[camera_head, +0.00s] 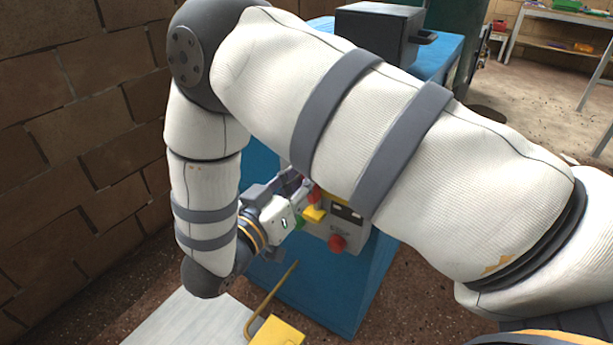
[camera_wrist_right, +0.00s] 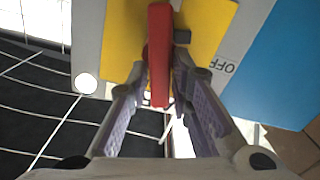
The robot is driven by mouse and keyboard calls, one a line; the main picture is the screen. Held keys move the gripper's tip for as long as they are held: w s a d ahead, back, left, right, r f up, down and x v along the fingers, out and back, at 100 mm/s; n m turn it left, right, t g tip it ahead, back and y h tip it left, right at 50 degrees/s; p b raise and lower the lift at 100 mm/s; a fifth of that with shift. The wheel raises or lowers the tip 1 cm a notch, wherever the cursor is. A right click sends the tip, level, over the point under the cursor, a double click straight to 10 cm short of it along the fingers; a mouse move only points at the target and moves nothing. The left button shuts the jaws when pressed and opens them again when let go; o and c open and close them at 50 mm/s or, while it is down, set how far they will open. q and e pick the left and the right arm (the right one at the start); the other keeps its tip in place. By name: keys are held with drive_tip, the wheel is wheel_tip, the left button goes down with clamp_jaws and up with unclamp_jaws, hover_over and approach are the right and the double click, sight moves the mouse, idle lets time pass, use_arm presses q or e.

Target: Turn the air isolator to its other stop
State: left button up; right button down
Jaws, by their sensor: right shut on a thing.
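The air isolator's red lever handle (camera_wrist_right: 159,50) lies upright in the right wrist view, in front of a yellow plate (camera_wrist_right: 208,28). The letters OFF show sideways on the pale panel to the right of the plate. My right gripper (camera_wrist_right: 160,78) is shut on the red handle, with a purple-grey finger on each side of it. In the head view my right gripper (camera_head: 298,190) reaches the front of the blue cabinet, and a bit of the red handle (camera_head: 315,194) shows at its fingers. My right arm hides much of the isolator. My left gripper is not in view.
The blue cabinet (camera_head: 312,300) carries a dark grey box (camera_head: 378,35). A red button (camera_head: 337,243) sits below the isolator. A yellow block (camera_head: 277,332) with a bent rod and a pale board (camera_head: 190,322) are at the front. A brick wall (camera_head: 70,120) stands left.

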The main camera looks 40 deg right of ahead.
drive_tip(key=n, duration=0.3)
drive_tip(key=shift+w+f+n, duration=0.1)
drive_tip(key=shift+w+n, duration=0.05)
drive_tip(key=shift+n, duration=0.25)
drive_tip(key=shift+w+a+f+n, duration=0.1)
drive_tip(key=shift+f+n, duration=0.1)
drive_tip(key=shift+n, duration=1.55)
drive_tip(key=shift+w+f+n, duration=0.1)
drive_tip(key=shift+f+n, duration=0.15)
drive_tip(key=shift+n, duration=1.55)
drive_tip(key=shift+w+a+f+n, duration=0.1)
drive_tip(key=shift+f+n, duration=0.1)
drive_tip(key=shift+n, duration=1.55)
drive_tip(key=c, duration=1.6)
unclamp_jaws()
drive_tip(key=shift+o, duration=0.2)
